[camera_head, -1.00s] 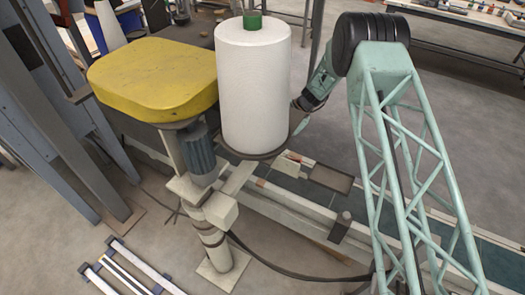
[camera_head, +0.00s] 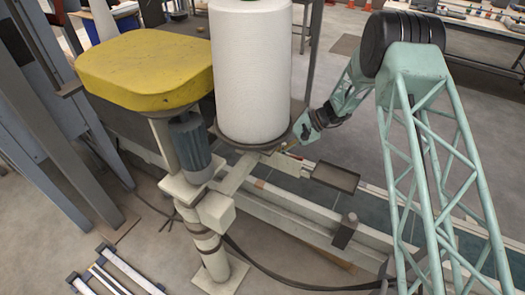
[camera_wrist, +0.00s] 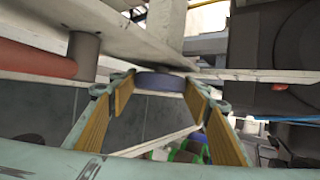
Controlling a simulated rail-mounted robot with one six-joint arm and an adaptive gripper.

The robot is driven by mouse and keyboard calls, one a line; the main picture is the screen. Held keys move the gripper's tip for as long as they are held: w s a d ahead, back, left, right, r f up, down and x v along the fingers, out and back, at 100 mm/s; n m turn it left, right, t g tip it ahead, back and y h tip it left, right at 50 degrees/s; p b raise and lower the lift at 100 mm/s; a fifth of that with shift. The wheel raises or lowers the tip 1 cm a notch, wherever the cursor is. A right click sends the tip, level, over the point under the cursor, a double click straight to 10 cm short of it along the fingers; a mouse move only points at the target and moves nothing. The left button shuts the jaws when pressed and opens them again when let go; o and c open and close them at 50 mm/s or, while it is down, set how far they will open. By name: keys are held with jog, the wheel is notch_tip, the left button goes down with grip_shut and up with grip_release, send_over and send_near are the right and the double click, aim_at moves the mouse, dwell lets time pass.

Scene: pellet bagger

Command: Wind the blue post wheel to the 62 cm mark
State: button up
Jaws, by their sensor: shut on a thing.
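The blue post wheel (camera_wrist: 160,82) shows in the wrist view as a blue-purple disc under a pale post (camera_wrist: 165,30). My gripper (camera_wrist: 161,84) has its two orange-padded fingers on either side of the wheel, shut on it. In the head view my gripper (camera_head: 290,146) is low, just right of the base of the white roll, and the wheel cannot be made out there. No scale or 62 cm mark can be read in either view.
A large white roll (camera_head: 251,70) stands on a dark round plate beside a yellow-topped machine (camera_head: 145,68). A pale rail (camera_head: 300,208) and a small dark tray (camera_head: 335,177) lie below. In the wrist view, a red-orange roller (camera_wrist: 35,60) is at left.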

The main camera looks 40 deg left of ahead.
jog(key=shift+d+f+n+g+y+b, duration=0.2)
jog(key=shift+y+b, duration=0.4)
jog(key=shift+b, duration=0.65)
jog(key=shift+a+f+n+g+y+b, duration=0.2)
jog(key=shift+y+b, duration=0.4)
jog(key=shift+b, duration=0.6)
jog(key=shift+d+n+g+y+b, duration=0.25)
jog(key=shift+y+b, duration=0.35)
jog(key=shift+b, duration=0.65)
jog(key=shift+f+g+y+b, duration=0.15)
jog(key=shift+g+y+b, duration=0.2)
jog(key=shift+y+b, duration=0.6)
jog(key=shift+n+g+y+b, duration=0.4)
jog(key=shift+n+y+b, duration=0.15)
jog(key=shift+b, duration=0.85)
jog(key=shift+a+g+y+b, duration=0.1)
jog(key=shift+g+y+b, duration=0.2)
jog(key=shift+y+b, duration=0.1)
jog(key=o, duration=0.9)
jog(key=shift+v, duration=6)
